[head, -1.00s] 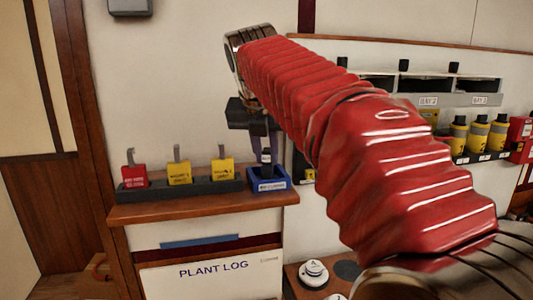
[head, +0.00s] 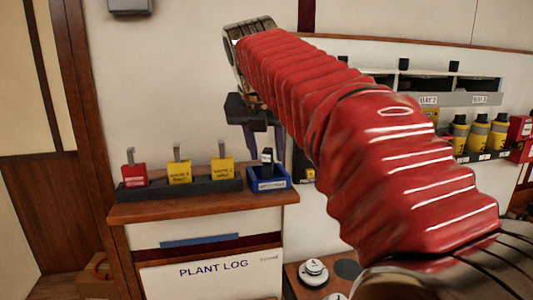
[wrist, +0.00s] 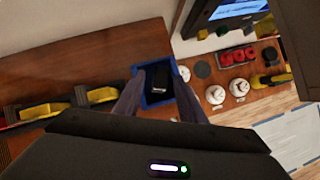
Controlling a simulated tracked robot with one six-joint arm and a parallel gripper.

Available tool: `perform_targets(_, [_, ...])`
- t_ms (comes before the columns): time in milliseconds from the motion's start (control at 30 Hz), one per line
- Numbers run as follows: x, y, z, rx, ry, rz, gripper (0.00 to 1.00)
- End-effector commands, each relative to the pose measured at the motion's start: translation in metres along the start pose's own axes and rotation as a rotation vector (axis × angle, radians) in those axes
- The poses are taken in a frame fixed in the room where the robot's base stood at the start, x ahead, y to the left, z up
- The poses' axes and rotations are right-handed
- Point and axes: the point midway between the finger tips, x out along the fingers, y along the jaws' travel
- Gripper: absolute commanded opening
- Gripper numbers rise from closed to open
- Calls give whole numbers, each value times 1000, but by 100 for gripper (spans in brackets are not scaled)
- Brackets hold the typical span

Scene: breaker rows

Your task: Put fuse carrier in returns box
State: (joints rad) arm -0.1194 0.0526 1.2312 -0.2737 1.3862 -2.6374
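The fuse carrier (head: 267,157) is dark with a pale band. It stands in the small blue returns box (head: 281,183) at the right end of the wooden ledge. In the wrist view the carrier (wrist: 159,78) lies inside the blue rim of the box (wrist: 156,103), between my fingers as seen from above. My gripper (head: 265,147) is open above the box, its two fingers spread to either side of the carrier's top. It also shows in the wrist view (wrist: 159,75), with no contact visible. The carrier's lower end is hidden by the box wall.
A dark rack (head: 182,188) left of the box holds one red tag (head: 134,175) and two yellow tags (head: 179,172). Right of the ledge is a lower shelf with white knobs (head: 313,271). Yellow-and-black carriers (head: 478,137) stand at the far right.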

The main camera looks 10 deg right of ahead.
Motion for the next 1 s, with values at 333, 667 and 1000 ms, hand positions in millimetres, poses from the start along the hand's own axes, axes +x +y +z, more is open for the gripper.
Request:
perform_targets(333, [-57, 1, 0, -1, -3, 2, 37])
perform_targets(667, [-102, 1, 0, -1, -1, 2, 37])
perform_targets(1000, [-111, 0, -1, -2, 1, 0, 37])
